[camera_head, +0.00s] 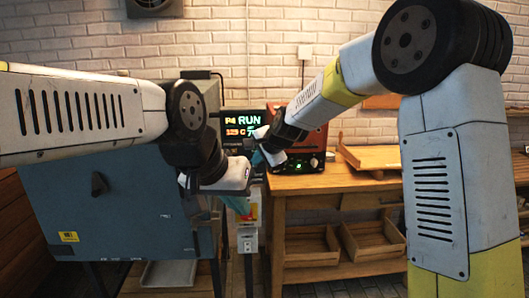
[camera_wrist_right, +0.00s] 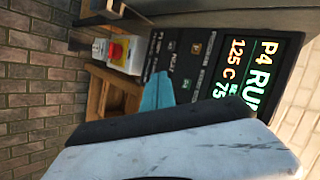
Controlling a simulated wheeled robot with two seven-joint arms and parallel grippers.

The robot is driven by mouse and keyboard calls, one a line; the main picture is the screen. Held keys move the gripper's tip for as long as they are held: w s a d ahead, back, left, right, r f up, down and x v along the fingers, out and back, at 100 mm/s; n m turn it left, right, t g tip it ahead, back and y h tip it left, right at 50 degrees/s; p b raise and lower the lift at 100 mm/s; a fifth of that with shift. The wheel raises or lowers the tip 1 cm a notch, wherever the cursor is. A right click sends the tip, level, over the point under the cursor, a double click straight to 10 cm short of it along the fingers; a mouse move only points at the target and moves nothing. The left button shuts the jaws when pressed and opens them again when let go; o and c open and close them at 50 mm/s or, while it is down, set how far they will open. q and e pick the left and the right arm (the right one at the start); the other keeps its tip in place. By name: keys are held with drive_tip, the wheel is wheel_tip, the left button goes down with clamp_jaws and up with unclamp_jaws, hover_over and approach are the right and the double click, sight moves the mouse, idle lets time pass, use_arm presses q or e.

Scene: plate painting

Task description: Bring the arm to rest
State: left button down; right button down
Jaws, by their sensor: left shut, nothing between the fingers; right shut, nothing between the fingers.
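My left gripper (camera_head: 238,204) is low in the middle of the head view, in front of the blue-grey cabinet's right side. Its teal fingertips point down and to the right, shut, with nothing seen between them. My right gripper (camera_head: 258,158) is higher and a little to the right, with its arm reaching in from the right. Its teal tip also shows in the right wrist view (camera_wrist_right: 157,92), shut and empty. Part of each gripper is hidden by its own wrist. The two grippers are close but appear apart.
A blue-grey cabinet (camera_head: 105,215) stands at left. A lit display (camera_head: 242,124) reading "P4 RUN" is behind the grippers and also fills the right wrist view's upper right (camera_wrist_right: 235,75). A wooden bench (camera_head: 335,184) at right bears a red-and-black device (camera_head: 300,163) and a wooden tray (camera_head: 372,157).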

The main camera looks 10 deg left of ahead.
idle(0.3)
drive_tip(key=s+d+r+n+h, duration=0.1)
drive_tip(key=s+d+r+n, duration=0.25)
drive_tip(key=s+d, duration=0.8)
drive_tip(key=s+d+r+n+h, duration=0.15)
drive_tip(key=s+d+r, duration=0.25)
drive_tip(key=s+d, duration=0.7)
drive_tip(key=s+d+f+n+g+h, duration=0.1)
drive_tip(key=s+d+f+n, duration=0.2)
drive_tip(key=s+d, duration=0.5)
drive_tip(key=shift+s+d+f, duration=0.2)
drive_tip(key=shift+s+d, duration=0.15)
drive_tip(key=shift+d, duration=0.5)
drive_tip(key=shift+h, duration=0.25)
